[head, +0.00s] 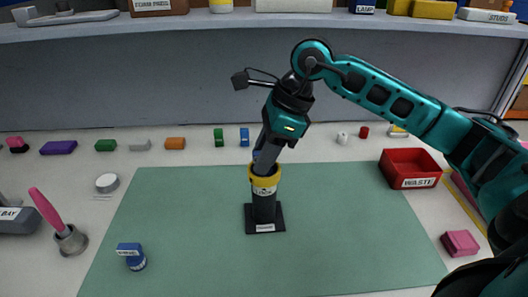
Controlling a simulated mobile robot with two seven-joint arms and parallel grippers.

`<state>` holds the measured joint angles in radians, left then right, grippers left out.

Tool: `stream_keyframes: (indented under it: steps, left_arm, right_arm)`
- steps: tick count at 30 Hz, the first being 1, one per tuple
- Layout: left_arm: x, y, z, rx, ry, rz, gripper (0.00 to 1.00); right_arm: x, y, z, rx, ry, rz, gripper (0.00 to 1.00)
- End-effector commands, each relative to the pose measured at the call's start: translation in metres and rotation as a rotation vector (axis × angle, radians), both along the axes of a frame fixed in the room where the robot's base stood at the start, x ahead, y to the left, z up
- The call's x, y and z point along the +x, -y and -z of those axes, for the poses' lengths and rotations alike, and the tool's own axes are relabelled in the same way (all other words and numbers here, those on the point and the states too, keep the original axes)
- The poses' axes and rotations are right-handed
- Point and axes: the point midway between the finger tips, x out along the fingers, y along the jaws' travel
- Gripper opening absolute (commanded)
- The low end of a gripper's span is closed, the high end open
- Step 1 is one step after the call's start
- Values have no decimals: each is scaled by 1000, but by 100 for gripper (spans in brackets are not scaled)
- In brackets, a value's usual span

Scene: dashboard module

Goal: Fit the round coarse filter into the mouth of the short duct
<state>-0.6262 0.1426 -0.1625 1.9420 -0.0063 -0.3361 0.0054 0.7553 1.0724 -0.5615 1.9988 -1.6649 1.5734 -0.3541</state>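The short duct (264,210) is a black upright tube on a square black base with a white label, near the middle of the green mat. A yellow ring (265,186) with a small label sits around its top. I cannot tell whether this ring is the duct's collar or the rim of the round coarse filter. My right gripper (264,168) points down, slightly tilted, with its grey fingertips at the ring and the duct's mouth. The fingers look close together, but what lies between them is hidden. I cannot make out the filter for certain. My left gripper is not in view.
The green mat (340,240) is mostly clear. A blue labelled piece (131,256) lies at its front left. A red waste bin (409,168) stands right, a pink block (460,243) below it. A pink-handled tool in a metal cup (71,240) and a white disc (107,183) are left.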

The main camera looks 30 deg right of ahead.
Motion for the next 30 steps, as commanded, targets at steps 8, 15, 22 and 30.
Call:
stream_keyframes:
  steps: [8,15,22,30]
  left_arm:
    - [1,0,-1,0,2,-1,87]
    - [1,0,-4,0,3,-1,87]
    - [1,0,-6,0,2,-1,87]
    - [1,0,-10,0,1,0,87]
  right_arm:
    - [0,0,0,0,0,0,46]
    - [-1,3,-12,-1,1,2,46]
    - [-10,20,-58,0,5,3,46]
    - [-19,36,-102,0,2,2,46]
